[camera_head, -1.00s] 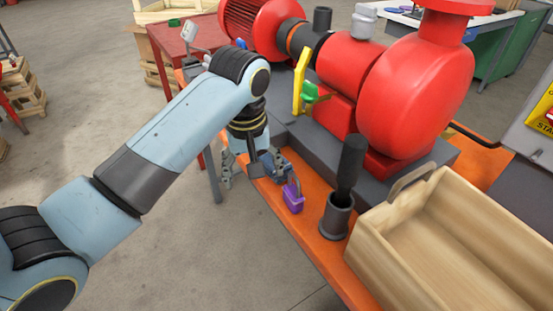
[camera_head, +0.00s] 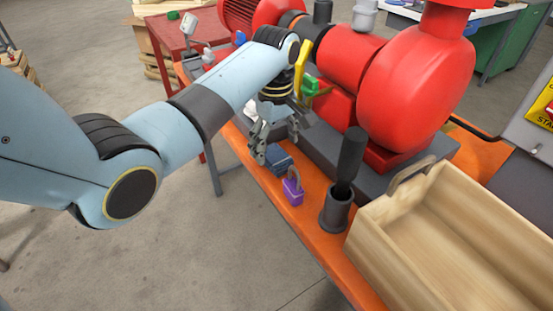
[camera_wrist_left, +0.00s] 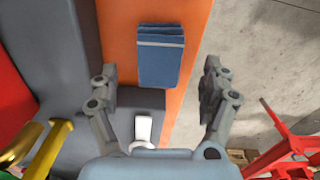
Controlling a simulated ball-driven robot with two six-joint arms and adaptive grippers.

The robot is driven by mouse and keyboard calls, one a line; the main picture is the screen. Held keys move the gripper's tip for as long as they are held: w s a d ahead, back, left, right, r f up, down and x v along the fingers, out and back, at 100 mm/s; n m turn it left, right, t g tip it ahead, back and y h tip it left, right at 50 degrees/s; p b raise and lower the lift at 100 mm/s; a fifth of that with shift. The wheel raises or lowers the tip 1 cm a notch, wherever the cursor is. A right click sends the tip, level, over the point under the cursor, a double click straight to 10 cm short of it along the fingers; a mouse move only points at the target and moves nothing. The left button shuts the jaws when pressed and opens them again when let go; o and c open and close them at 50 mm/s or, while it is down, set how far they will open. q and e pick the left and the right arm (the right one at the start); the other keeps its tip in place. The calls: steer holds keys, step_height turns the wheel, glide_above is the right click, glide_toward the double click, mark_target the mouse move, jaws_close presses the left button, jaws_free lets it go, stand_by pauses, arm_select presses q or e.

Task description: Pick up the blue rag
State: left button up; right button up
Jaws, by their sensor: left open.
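The blue rag (camera_head: 279,163) is a small folded stack lying on the orange skid edge, left of the purple padlock. It also shows in the left wrist view (camera_wrist_left: 160,62), flat on the orange strip, ahead of the fingers. My left gripper (camera_head: 275,142) is above and just behind the rag, with its fingers spread and pointing down. In the left wrist view the open fingers (camera_wrist_left: 160,78) stand to either side of the rag's line, with nothing between them. They appear apart from the rag. My right gripper is not in view.
A purple padlock (camera_head: 292,190) and a dark cup with a black-handled tool (camera_head: 336,212) stand on the orange edge. A wooden box (camera_head: 440,240) is at the right. The red pump (camera_head: 415,95) and a yellow lever (camera_head: 300,68) rise behind the gripper.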

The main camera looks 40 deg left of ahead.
mark_target(277, 155)
arm_select(q)
step_height(277, 155, down, 4)
steer(key=shift+d+r, duration=0.1)
steer(key=shift+c, duration=0.2)
steer(key=c, duration=1.2)
step_height(277, 155, up, 10)
steer(key=o, duration=0.5)
steer(key=shift+c, duration=0.2)
steer(key=c, duration=0.4)
